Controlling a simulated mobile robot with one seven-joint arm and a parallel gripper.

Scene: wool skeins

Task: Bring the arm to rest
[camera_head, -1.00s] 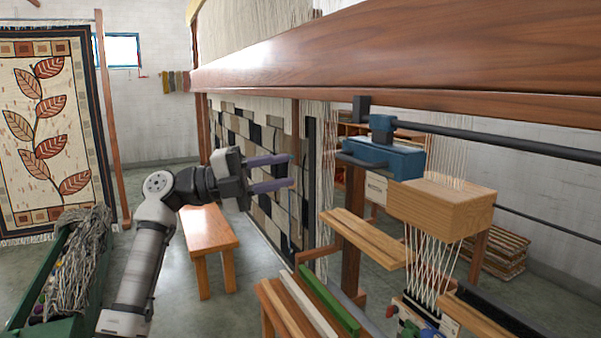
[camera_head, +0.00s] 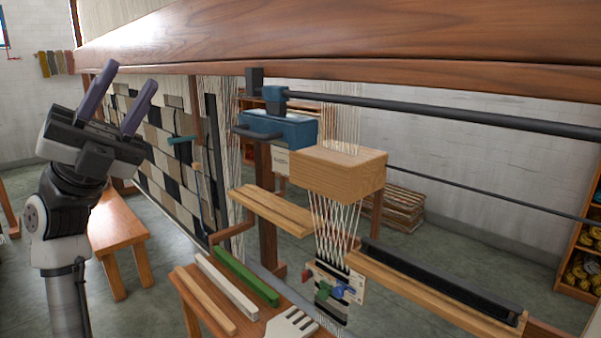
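My gripper (camera_head: 126,100) is at the left of the head view. Its two purple-grey fingers point up and are spread apart, with nothing between them. My arm stands upright below it, bent at the joint under the gripper. The gripper shows in front of the patterned weaving on the loom, and no touch with it can be made out.
A wooden bench (camera_head: 117,226) stands behind my arm. The loom's wooden beam (camera_head: 330,40) crosses the top. A low table (camera_head: 252,318) holds coloured bars and a white comb (camera_head: 290,326). Shelves with yellow skeins (camera_head: 585,270) stand at the far right. Grey floor shows between.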

